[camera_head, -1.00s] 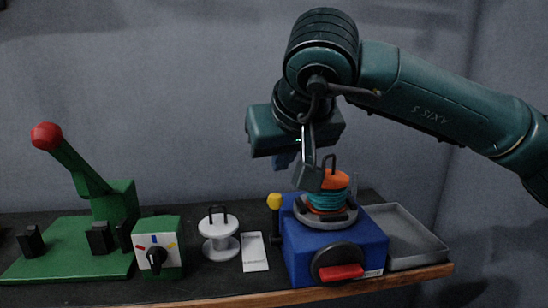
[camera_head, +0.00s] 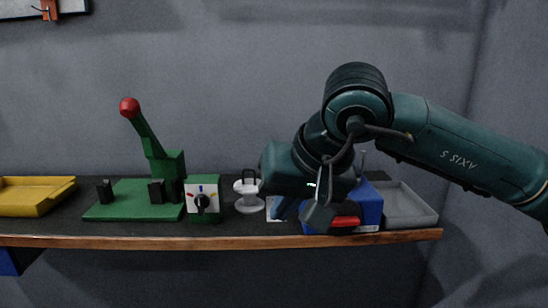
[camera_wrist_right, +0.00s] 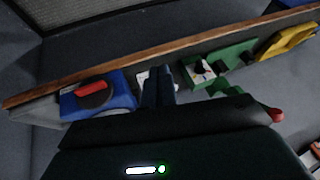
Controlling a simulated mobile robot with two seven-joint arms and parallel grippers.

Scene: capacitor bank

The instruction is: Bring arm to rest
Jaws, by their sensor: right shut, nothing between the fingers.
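My right arm comes in from the right in the head view. My left gripper is not in view.
A wooden-edged bench (camera_head: 230,242) carries a yellow tray (camera_head: 38,197), a green lever stand (camera_head: 130,203), a green dial box (camera_head: 203,201), a white spool (camera_head: 247,194) and a grey tray (camera_head: 408,207). The wall behind is bare near the arm.

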